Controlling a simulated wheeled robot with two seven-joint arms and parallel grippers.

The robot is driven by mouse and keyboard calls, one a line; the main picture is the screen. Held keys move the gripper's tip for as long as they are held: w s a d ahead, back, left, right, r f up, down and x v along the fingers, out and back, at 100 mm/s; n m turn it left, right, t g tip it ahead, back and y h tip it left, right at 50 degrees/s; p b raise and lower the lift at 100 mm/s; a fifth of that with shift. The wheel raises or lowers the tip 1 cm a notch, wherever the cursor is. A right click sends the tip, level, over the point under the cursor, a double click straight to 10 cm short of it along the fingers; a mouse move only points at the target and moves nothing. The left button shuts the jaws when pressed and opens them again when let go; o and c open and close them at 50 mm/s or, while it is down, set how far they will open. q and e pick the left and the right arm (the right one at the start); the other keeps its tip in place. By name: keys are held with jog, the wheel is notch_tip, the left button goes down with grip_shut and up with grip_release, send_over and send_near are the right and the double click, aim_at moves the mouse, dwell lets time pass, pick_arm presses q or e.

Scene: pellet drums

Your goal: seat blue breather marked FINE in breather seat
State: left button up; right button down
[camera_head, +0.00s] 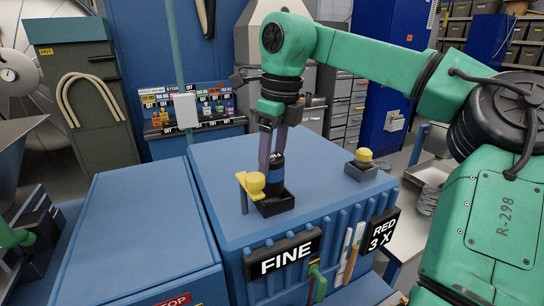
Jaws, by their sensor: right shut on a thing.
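My right gripper (271,158) points down over the blue cabinet top, its two grey fingers shut on a dark cylinder with a blue band, the blue breather (276,172). The breather is upright, and its lower end is at the black square breather seat (274,205). I cannot tell whether it is fully down in the seat. No mark can be read on the breather itself. A black plate reading FINE (285,255) is on the cabinet front below this seat. My left gripper is not in view.
A yellow piece (252,183) on a thin grey post stands close to the seat's left side. The cabinet top (222,160) is otherwise clear.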

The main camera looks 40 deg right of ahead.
aim_at(272, 172)
jog(key=shift+f+b, duration=1.05)
jog(key=shift+f, duration=0.7)
jog(key=shift+c, duration=0.4)
grip_release()
jog(key=shift+r, duration=0.1)
notch_tip(272, 172, up, 14)
jog(key=s+p, duration=0.1)
jog(key=shift+s+d+r, duration=0.2)
jog(key=shift+s+d, duration=0.05)
jog(key=shift+s, duration=0.1)
